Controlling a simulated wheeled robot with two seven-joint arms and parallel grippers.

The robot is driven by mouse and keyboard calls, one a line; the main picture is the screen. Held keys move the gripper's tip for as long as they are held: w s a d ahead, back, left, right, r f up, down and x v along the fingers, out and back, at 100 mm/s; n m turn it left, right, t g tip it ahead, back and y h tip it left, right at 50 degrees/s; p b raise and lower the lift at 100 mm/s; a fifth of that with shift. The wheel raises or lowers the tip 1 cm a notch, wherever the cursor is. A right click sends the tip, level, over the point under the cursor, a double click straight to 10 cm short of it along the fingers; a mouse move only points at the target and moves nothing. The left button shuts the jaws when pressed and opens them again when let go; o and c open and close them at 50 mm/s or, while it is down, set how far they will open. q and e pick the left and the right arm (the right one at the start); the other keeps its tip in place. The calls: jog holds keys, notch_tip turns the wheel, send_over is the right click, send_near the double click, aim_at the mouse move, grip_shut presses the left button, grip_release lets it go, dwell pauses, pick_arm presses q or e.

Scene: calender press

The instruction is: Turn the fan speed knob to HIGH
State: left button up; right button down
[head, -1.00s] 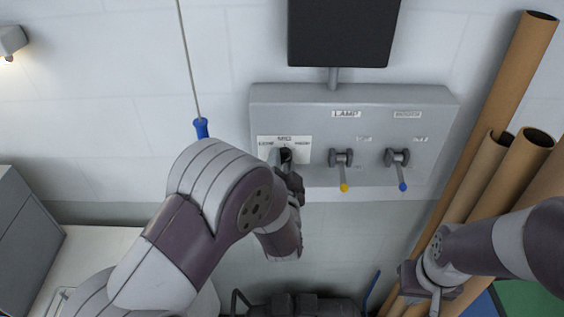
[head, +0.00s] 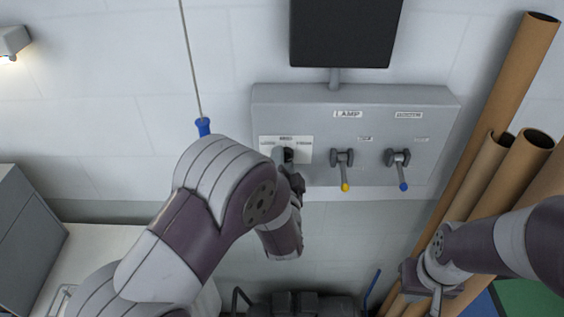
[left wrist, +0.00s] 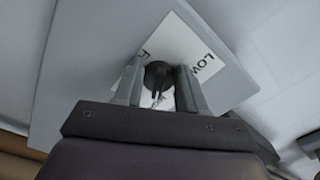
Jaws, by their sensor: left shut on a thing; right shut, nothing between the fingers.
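The fan speed knob is a small black knob (left wrist: 158,75) on a white label plate (head: 303,152) at the left of the grey control panel (head: 430,104). In the left wrist view the plate reads LOW on the right of the knob, and part of another word shows on the left. My left gripper (left wrist: 157,90) is shut on the knob, one finger on each side. In the head view my left arm partly covers the plate and knob. My right gripper (head: 425,285) is shut and empty at the lower right, far from the panel; its fingertips are hard to make out.
A lever with a yellow tip (head: 345,186) under the LAMP label and a lever with a blue tip (head: 403,185) sit right of the knob. A dark screen (head: 345,32) is above. Brown tubes (head: 505,120) stand at the right. A cord with a blue handle (head: 203,126) hangs left.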

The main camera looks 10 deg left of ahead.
pick_arm(q)
jog(key=o, duration=0.9)
jog(key=shift+o, duration=0.5)
jog(key=shift+s+d, duration=0.15)
jog(key=shift+s, duration=0.05)
jog(key=s+d+b, duration=0.2)
jog(key=s+b, duration=0.2)
jog(key=s, duration=0.8)
jog(key=shift+s+d, duration=0.2)
jog(key=shift+d, duration=0.05)
